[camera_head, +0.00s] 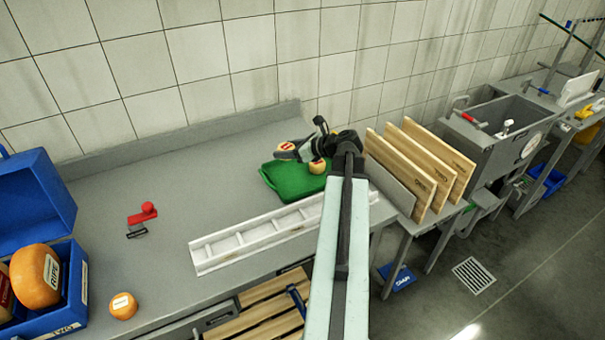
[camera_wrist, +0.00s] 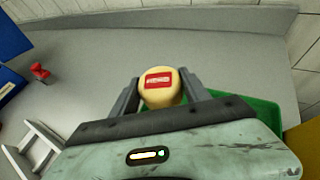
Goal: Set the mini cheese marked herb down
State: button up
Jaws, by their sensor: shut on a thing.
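My gripper (camera_wrist: 160,92) is shut on a small pale-yellow mini cheese (camera_wrist: 160,88) with a red label; the lettering is too small to read. In the head view this cheese (camera_head: 285,149) is at the far left end of my gripper (camera_head: 292,150), over or beside the back left edge of a green tray (camera_head: 285,184). The tray also shows in the wrist view (camera_wrist: 262,108), partly behind my wrist. I cannot tell whether the held cheese touches anything below. Another mini cheese (camera_head: 317,167) with a red label is at the tray, under my gripper.
A white divided rack (camera_head: 240,240) lies in front of the tray. Wooden boards (camera_head: 425,165) stand to the right. A red-handled tool (camera_head: 143,214), a mini cheese (camera_head: 123,306) and a blue crate (camera_head: 75,290) with large cheeses are left.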

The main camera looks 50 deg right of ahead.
aim_at(292, 179)
jog(key=shift+s+d+r+p, duration=0.15)
jog(key=shift+s+r+p, duration=0.25)
jog(key=shift+r+p, duration=0.05)
jog(key=shift+s, duration=0.25)
notch_tip(292, 179, down, 11)
jog(key=b, duration=1)
jog(key=shift+d+r+b, duration=0.1)
jog(key=shift+r+b, duration=0.05)
jog(key=shift+b, duration=0.2)
jog(key=o, duration=1.5)
jog(key=shift+r, duration=0.15)
jog(key=shift+c, duration=0.2)
